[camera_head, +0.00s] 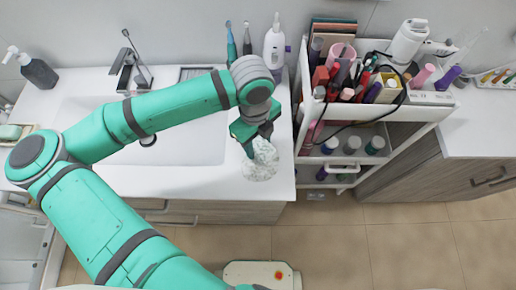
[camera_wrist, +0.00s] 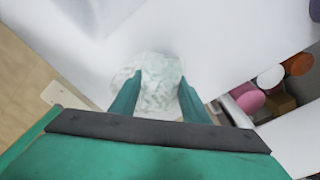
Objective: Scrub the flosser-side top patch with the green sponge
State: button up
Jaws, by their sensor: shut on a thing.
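My gripper (camera_head: 257,141) is low over the white counter, right of the sink, with its fingers pointing down. In the wrist view my gripper (camera_wrist: 160,80) has its fingers apart, shut on a pale greenish mass, the green sponge (camera_wrist: 162,88). The sponge is hard to tell from the foamy patch around it. The whitish, speckled patch (camera_head: 260,172) lies on the counter under the fingertips, near the front edge, and also shows in the wrist view (camera_wrist: 122,77). Sponge and patch overlap in view; whether they touch is unclear. The white flosser (camera_head: 274,48) stands behind, by the wall.
The sink (camera_head: 190,150) with a tap (camera_head: 130,65) is to the left. A white cart (camera_head: 400,112) packed with cosmetics stands close on the right. Toothbrushes (camera_head: 231,45) stand beside the flosser. The counter between flosser and patch is partly hidden by my arm.

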aim_at(258, 155)
jog(key=shift+w, duration=0.65)
jog(key=shift+s, duration=2.2)
jog(key=shift+s+f, duration=0.1)
jog(key=shift+s, duration=2.1)
jog(key=shift+w, duration=4.4)
jog(key=shift+s, duration=4.45)
jog(key=shift+w, duration=4.45)
jog(key=shift+r, duration=3.5)
